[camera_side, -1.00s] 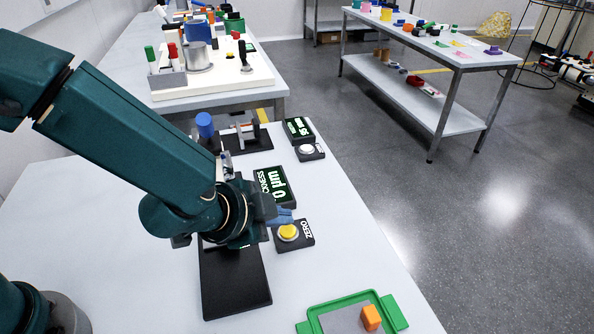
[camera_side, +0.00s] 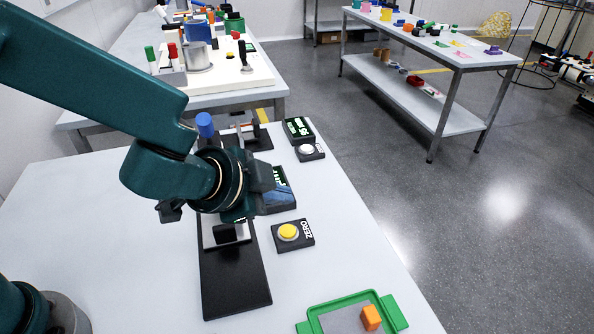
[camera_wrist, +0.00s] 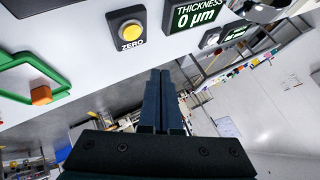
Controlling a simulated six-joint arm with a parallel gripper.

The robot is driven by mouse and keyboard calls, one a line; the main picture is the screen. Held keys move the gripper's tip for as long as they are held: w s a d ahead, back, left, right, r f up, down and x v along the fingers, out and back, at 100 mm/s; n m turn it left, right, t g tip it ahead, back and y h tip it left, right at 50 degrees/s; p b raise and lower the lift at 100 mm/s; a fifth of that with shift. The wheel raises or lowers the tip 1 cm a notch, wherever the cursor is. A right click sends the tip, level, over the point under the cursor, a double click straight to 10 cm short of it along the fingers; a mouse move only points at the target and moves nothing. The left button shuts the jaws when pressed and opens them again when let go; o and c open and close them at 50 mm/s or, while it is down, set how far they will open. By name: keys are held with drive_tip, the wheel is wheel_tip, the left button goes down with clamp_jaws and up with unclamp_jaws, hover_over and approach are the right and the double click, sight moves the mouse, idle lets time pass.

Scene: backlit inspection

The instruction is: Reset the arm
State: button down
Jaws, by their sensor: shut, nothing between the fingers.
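My gripper (camera_wrist: 160,75) is shut and empty, its dark fingers side by side in the wrist view. In the side view the arm's wrist is above the bench, over the far end of a black base plate (camera_side: 236,284). The fingers are hard to make out there, in front of the thickness display. The yellow ZERO button (camera_side: 288,232) stands clear of the gripper; it also shows in the wrist view (camera_wrist: 130,32). The thickness display (camera_wrist: 195,14) reads 0 µm in the wrist view.
A green-rimmed tray (camera_side: 392,312) holds an orange block (camera_side: 371,317) at the front right. Farther back are a white button (camera_side: 307,150), a second display (camera_side: 298,128) and a blue-topped device (camera_side: 204,125). The bench's left side is clear.

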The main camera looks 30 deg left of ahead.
drive_tip(key=shift+a, duration=0.1)
drive_tip(key=a+r+n+y, duration=0.1)
drive_tip(key=a+r+n, duration=0.1)
drive_tip(key=a, duration=0.3)
drive_tip(key=s+a+r+n+y, duration=0.1)
drive_tip(key=a+r+n, duration=0.2)
drive_tip(key=a+r, duration=0.2)
drive_tip(key=s+a+r+n+t+y, duration=0.1)
drive_tip(key=a+r+n, duration=0.2)
drive_tip(key=a, duration=0.2)
drive_tip(key=shift+r, duration=0.35)
drive_tip(key=s+f+n+g+h, duration=0.1)
drive_tip(key=s+f+n+g, duration=0.1)
drive_tip(key=s, duration=1.3)
drive_tip(key=shift+s+f+n+g+h, duration=0.35)
drive_tip(key=shift+f+g, duration=0.5)
drive_tip(key=shift+g, duration=0.35)
drive_tip(key=shift+w, duration=0.1)
